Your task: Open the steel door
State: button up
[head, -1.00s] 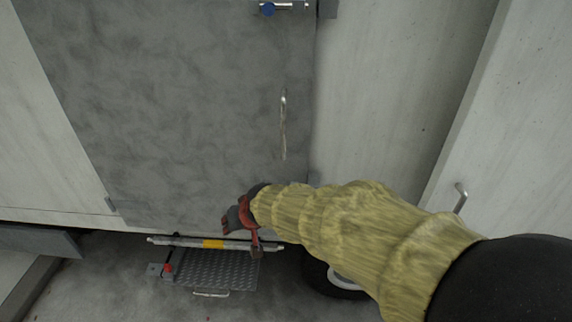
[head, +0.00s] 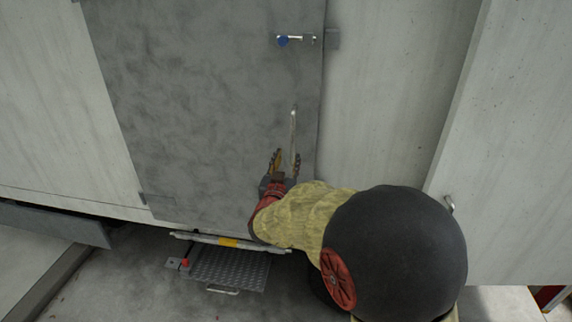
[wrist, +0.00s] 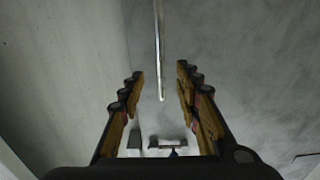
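The grey steel door (head: 200,100) fills the upper left of the head view and looks closed. Its vertical bar handle (head: 293,130) is near the door's right edge. A latch with a blue knob (head: 283,41) sits above it by the same edge. My gripper (head: 285,158) is open at the handle's lower end, its fingers pointing up. In the wrist view the handle (wrist: 160,60) runs down between the lines of the two open fingers, and my gripper (wrist: 160,85) holds nothing. I cannot tell whether the fingers touch the handle.
Below the door are a bar with a yellow band (head: 229,243) and a metal tread step (head: 230,267). A pale panel with a small handle (head: 449,204) stands at the right. Pale wall flanks the door.

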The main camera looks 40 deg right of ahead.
aim_at(292, 142)
jog(key=x, duration=0.5)
jog(key=b+x, duration=0.1)
jog(key=x, duration=0.4)
jog(key=shift+w+d+f, duration=0.1)
jog(key=shift+w+f, duration=0.05)
jog(key=shift+f, duration=0.05)
jog(key=shift+x, duration=1.05)
jog(key=shift+r, duration=0.15)
jog(key=shift+c, duration=0.3)
jog(key=c, duration=0.7)
grip_shut()
jog(key=v, duration=0.6)
jog(key=shift+a+b, duration=0.35)
jog(key=shift+a, duration=0.15)
jog(key=shift+w, duration=0.1)
